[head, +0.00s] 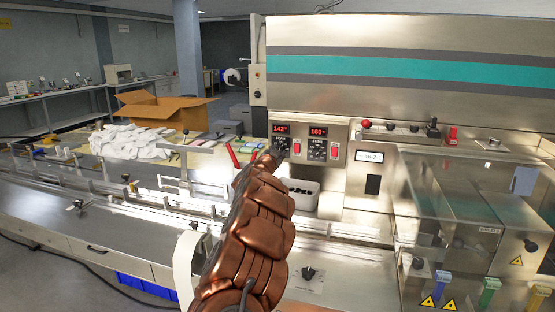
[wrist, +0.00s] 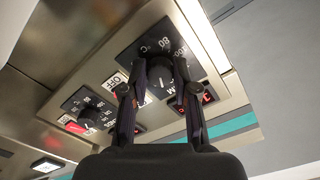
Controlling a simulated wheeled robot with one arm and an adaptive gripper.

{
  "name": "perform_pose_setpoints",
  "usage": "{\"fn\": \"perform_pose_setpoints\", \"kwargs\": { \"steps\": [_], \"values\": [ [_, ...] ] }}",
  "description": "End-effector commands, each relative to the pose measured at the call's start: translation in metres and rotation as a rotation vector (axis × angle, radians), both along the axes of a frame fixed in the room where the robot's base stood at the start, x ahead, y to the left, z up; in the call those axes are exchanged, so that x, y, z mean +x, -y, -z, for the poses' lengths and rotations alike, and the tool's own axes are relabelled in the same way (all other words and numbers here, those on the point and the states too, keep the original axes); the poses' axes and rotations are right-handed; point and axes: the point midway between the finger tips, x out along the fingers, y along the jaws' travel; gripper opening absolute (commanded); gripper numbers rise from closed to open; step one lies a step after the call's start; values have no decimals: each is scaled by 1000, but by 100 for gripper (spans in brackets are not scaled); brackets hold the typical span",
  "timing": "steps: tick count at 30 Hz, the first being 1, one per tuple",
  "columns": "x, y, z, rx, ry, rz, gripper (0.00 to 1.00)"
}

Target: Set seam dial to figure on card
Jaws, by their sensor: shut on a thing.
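The seam dial (wrist: 160,82) is a black round dial with white figures in the wrist view. My gripper (wrist: 160,68) has its two black fingers on either side of the knob, shut on it. The fingers hide part of the scale, so I cannot read its setting. In the head view my gripper (head: 277,150) is at the left dial of the heater panel, which it mostly covers. The red display (head: 282,128) above that dial reads about 142. I cannot make out a card with a figure in either view.
A second dial (head: 317,149) is to the right, under a red display (head: 318,132) reading about 160; it also shows in the wrist view (wrist: 87,115). Red switches (head: 335,152) sit beside the dials.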

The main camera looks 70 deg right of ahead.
Motion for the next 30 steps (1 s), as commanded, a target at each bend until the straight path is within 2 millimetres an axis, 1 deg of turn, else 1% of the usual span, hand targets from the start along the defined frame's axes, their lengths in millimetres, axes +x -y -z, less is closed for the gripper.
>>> {"fn": "perform_pose_setpoints", "kwargs": {
  "steps": [6,12,19,30],
  "values": [
    [1,0,3,18,157,-2,0],
    [0,0,1,27,257,1,0],
    [-1,0,1,34,314,2,0],
    [-1,1,1,36,325,2,0]
  ]
}}
